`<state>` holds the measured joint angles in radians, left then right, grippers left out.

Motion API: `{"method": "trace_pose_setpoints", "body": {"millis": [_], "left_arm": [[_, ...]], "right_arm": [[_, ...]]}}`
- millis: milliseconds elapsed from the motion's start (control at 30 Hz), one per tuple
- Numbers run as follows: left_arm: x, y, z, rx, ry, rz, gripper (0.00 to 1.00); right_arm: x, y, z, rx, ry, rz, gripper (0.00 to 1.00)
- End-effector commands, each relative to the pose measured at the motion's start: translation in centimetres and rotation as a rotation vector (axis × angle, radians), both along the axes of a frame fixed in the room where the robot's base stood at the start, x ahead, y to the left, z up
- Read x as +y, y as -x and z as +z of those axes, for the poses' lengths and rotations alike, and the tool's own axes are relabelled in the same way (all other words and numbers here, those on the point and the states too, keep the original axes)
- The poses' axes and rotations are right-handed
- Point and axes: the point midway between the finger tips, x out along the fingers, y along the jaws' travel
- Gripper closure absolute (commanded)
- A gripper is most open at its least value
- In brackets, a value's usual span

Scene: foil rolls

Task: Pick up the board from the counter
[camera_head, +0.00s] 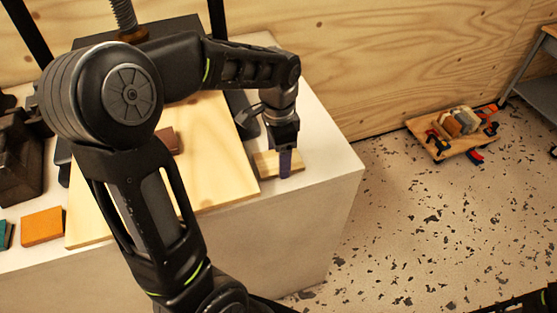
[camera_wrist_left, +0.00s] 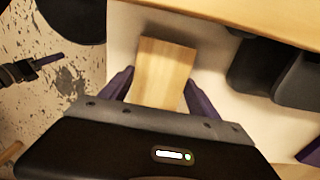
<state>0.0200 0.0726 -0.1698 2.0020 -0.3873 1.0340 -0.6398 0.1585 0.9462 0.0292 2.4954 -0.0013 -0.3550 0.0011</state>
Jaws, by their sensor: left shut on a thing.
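A small light wooden board (camera_head: 265,161) is at the counter's right end, beside a larger pale wooden panel. My left gripper (camera_head: 286,170) comes down over it, with a purple finger against its near side. In the left wrist view the small board (camera_wrist_left: 166,72) sits between the two purple fingers of the left gripper (camera_wrist_left: 156,92), which is shut on it. I cannot tell whether the board touches the counter. My right gripper (camera_wrist_left: 40,68) seems to show at the left of the wrist view, over the floor; its jaws are unclear.
The white counter (camera_head: 290,215) carries the large panel (camera_head: 205,145), an orange block (camera_head: 42,226), a reddish-brown block and dark machinery at the left. A wooden tray (camera_head: 440,145) with tools and blocks lies on the speckled floor. The floor to the right is mostly clear.

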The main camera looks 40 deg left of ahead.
Motion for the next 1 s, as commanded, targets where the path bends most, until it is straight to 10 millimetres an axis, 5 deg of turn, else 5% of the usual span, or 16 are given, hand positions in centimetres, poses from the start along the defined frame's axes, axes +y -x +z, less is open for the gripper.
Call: {"method": "trace_pose_setpoints", "body": {"millis": [267, 733, 1000], "left_arm": [[0.0, -0.1, 1.0, -0.003, 0.0, 0.0, 0.71], [0.0, -0.1, 9.1, -0.003, 0.0, 0.001, 0.71], [0.0, 0.0, 10.1, 0.0, 0.0, 0.0, 0.71]], "right_arm": [[0.0, 0.0, -0.1, 0.0, 0.0, 0.0, 0.64], [0.0, 0.0, -0.3, 0.0, 0.0, 0.0, 0.64], [0.0, 0.0, -0.3, 0.0, 0.0, 0.0, 0.64]]}}
